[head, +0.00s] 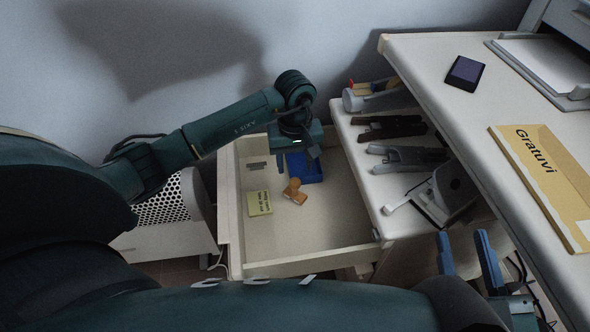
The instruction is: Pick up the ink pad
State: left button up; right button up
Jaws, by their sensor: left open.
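A small dark case with a purple top, which looks like the ink pad (465,72), lies flat on the desk at the upper right. Neither gripper touches it. My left gripper (301,152) is open and points down over the open drawer, well to the left of the pad. Its fingertips are hard to make out against a blue tray-like thing (306,170) below. My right gripper (463,236) is at the lower right, in front of the desk. Its two blue fingers stand apart with nothing between them.
The open drawer (330,262) holds an orange stamp (295,192) and a yellow note (260,203). Staplers (408,158) and a hole punch (447,193) crowd the lower top. A yellow envelope (545,180) and a paper tray (545,70) lie on the desk, with bare desk around the pad.

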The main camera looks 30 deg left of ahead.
aim_at(466, 74)
jog(key=k, duration=1)
